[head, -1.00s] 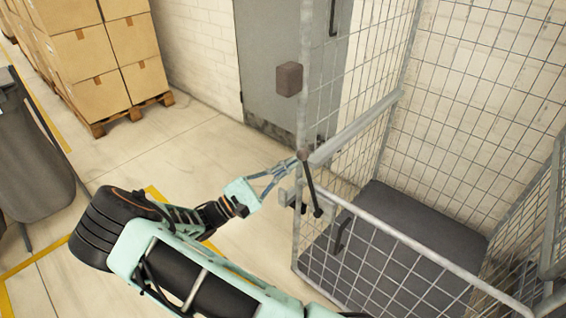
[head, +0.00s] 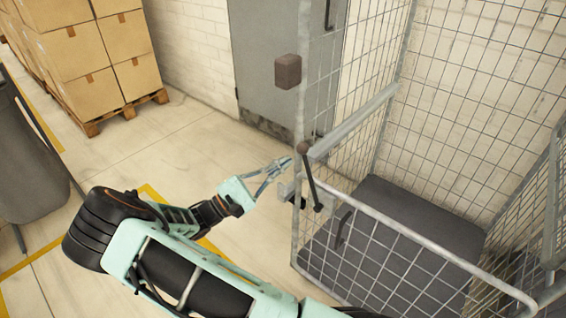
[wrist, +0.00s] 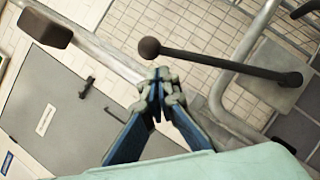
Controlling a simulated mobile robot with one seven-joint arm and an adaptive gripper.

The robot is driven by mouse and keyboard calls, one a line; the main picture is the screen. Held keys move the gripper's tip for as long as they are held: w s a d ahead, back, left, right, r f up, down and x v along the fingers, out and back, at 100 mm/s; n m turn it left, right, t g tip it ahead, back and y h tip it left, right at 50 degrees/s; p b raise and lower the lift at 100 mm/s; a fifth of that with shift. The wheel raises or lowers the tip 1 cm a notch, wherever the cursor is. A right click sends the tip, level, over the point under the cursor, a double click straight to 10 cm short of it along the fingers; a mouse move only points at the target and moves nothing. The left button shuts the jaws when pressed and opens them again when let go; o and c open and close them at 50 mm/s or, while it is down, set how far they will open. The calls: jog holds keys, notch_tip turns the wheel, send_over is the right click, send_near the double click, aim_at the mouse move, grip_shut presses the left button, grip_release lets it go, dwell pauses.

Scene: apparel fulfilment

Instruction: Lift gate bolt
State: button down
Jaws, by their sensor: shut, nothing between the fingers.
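The gate bolt (head: 311,180) is a dark rod with a ball knob at its upper end, on the front corner post of the wire cage. It stands tilted, its lower end to the right of the knob. In the wrist view the bolt (wrist: 220,63) runs from the round knob at upper centre to a mount at right. My gripper (head: 289,163) is just left of and below the knob, apart from it. In the wrist view my gripper's fingertips (wrist: 163,85) meet, with nothing between them. The gate (head: 400,260) is a low mesh panel at the cage front.
A brown block (head: 288,71) sits on the corner post above the knob. A grey door (head: 265,80) is behind. Stacked cartons (head: 80,60) and a dark bin (head: 25,160) stand left, with open floor between.

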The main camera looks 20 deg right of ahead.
jog(key=f+v, duration=0.1)
jog(key=v, duration=1)
jog(key=shift+w, duration=0.25)
jog(key=shift+d+r, duration=0.15)
